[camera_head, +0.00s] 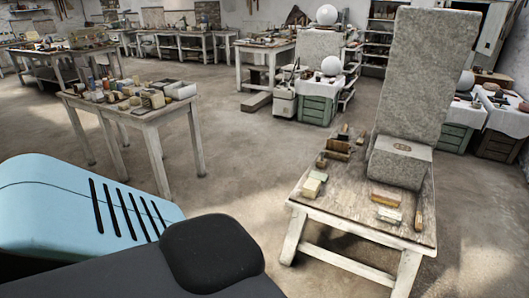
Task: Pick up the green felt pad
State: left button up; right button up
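No piece is plainly a green felt pad at this size. A small pale green flat piece (389,215) lies near the front right of the wooden work table (345,215), just in front of a brown block. A yellowish-green block (311,187) lies near that table's left edge, with a paler piece (318,176) beside it. I cannot tell whether any of these is felt. Neither of my grippers is in view.
A grey stone block (401,165) and tall slab (428,75) fill the back right of the work table. A brown block (386,198) and dark wooden pieces (336,150) lie around them. A cluttered table (150,112) stands left. Open floor (245,160) lies between.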

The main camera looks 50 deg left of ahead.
aim_at(322, 177)
jog(key=u, duration=1.4)
jog(key=k+l, duration=0.15)
jog(key=l, duration=0.15)
jog(key=k+l, duration=0.2)
jog(key=i+j, duration=0.15)
jog(key=i, duration=0.45)
jog(key=i+j, duration=0.2)
jog(key=i, duration=0.4)
jog(key=i+j, duration=0.15)
jog(key=i, duration=0.45)
jog(key=i+j, duration=0.15)
jog(key=i, duration=0.45)
jog(key=i+j, duration=0.2)
jog(key=i, duration=0.4)
